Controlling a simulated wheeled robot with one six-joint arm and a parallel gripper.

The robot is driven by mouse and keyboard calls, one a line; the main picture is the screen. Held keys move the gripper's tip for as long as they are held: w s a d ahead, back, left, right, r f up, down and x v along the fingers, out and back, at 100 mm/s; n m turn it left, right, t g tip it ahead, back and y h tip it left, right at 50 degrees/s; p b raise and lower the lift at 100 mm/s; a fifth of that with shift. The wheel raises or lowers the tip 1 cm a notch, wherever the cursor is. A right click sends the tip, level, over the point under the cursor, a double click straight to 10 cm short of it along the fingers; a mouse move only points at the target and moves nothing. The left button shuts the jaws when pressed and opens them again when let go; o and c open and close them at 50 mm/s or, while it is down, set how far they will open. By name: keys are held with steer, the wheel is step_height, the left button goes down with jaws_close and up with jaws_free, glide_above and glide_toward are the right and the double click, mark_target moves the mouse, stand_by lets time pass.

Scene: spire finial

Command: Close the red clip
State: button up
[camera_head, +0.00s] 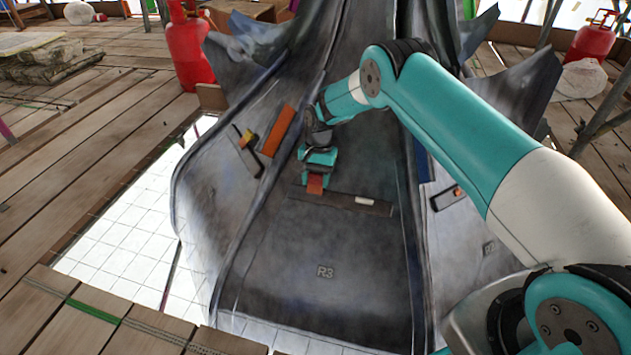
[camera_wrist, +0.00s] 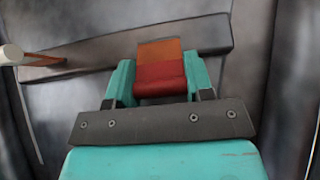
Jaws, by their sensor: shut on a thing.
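The red clip (camera_head: 315,186) sits at the left end of a dark bar (camera_head: 340,203) on the middle grey panel. In the wrist view the clip (camera_wrist: 160,78) shows a red near part and an orange far part, which lies over the dark bar (camera_wrist: 205,37). My gripper (camera_head: 316,179) is at the clip, with one teal finger on each side of it. In the wrist view my gripper (camera_wrist: 158,83) is shut on the clip's red part. The clip's underside is hidden, so I cannot tell how it meets the bar.
A white peg (camera_head: 364,200) sits on the bar's right part. Side panels carry another dark bar with an orange piece (camera_head: 246,138), an orange strip (camera_head: 278,131) and a third bar (camera_head: 447,197). The panel around the R3 mark (camera_head: 325,271) is clear.

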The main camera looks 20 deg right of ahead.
steer(key=shift+w+f+g, duration=0.1)
steer(key=shift+w+g, duration=0.05)
steer(key=shift+g, duration=0.15)
steer(key=o, duration=0.9)
steer(key=p+v, duration=0.3)
steer(key=v, duration=0.2)
steer(key=p+v, duration=0.3)
steer(key=v, duration=0.3)
steer(key=p+v, duration=0.4)
steer(key=v, duration=0.2)
steer(key=shift+d, duration=0.3)
